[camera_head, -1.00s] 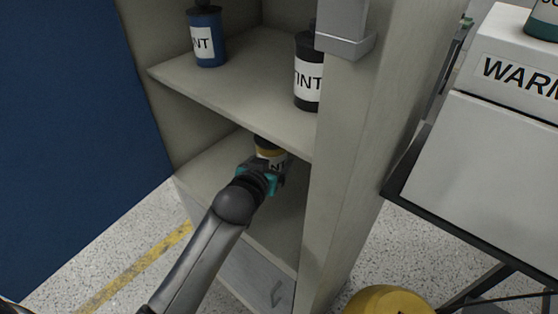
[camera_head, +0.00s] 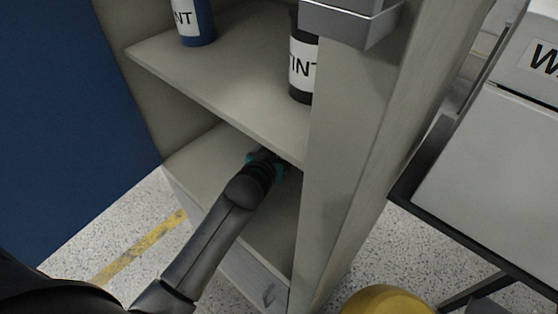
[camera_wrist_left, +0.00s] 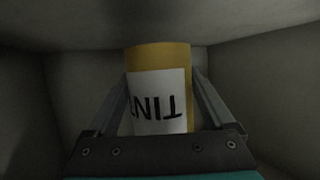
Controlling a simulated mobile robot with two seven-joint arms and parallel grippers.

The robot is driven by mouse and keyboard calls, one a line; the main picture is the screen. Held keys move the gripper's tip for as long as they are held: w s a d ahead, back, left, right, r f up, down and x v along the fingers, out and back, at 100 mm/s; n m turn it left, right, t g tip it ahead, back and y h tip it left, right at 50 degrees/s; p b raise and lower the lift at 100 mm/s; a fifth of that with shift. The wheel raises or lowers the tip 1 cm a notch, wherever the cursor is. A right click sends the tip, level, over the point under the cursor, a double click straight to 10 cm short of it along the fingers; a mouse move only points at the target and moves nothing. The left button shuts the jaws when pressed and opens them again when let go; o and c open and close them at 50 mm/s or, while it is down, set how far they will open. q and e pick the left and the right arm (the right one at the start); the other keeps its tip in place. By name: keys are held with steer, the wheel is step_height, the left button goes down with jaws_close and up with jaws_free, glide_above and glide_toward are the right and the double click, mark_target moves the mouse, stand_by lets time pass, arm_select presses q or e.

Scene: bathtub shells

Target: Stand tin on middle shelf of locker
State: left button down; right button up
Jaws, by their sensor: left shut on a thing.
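The yellow tin (camera_wrist_left: 158,58) with a white label reading TINT is between the two fingers of my left gripper (camera_wrist_left: 158,95) in the left wrist view. The gripper is shut on it. In the head view my left gripper (camera_head: 268,160) reaches into the compartment of the locker (camera_head: 360,120) below the shelf that bears the other tins, and the tin there is hidden behind the gripper and that shelf's edge. I cannot tell whether the tin touches the shelf surface (camera_head: 205,158) under it. My right gripper is not in view.
A blue tin (camera_head: 193,22) and a black tin (camera_head: 301,70) stand on the shelf above (camera_head: 225,75). The locker's right side wall is close beside my arm. A grey-white machine (camera_head: 500,150) on a dark frame and a yellow rounded object (camera_head: 387,300) are at the right.

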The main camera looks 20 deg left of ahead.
arm_select(q)
steer(key=shift+w+f+b, duration=0.1)
steer(key=shift+f+b, duration=0.45)
steer(key=shift+f, duration=0.95)
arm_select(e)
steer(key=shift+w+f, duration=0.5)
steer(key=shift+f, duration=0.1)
arm_select(q)
steer(key=shift+f, duration=0.15)
jaws_free()
steer(key=shift+f, duration=0.2)
steer(key=shift+r, duration=0.1)
steer(key=shift+s+r, duration=0.1)
steer(key=shift+s, duration=0.2)
steer(key=p+v, duration=0.3)
steer(key=v, duration=0.8)
steer(key=shift+s+r, duration=0.1)
steer(key=shift+s, duration=0.2)
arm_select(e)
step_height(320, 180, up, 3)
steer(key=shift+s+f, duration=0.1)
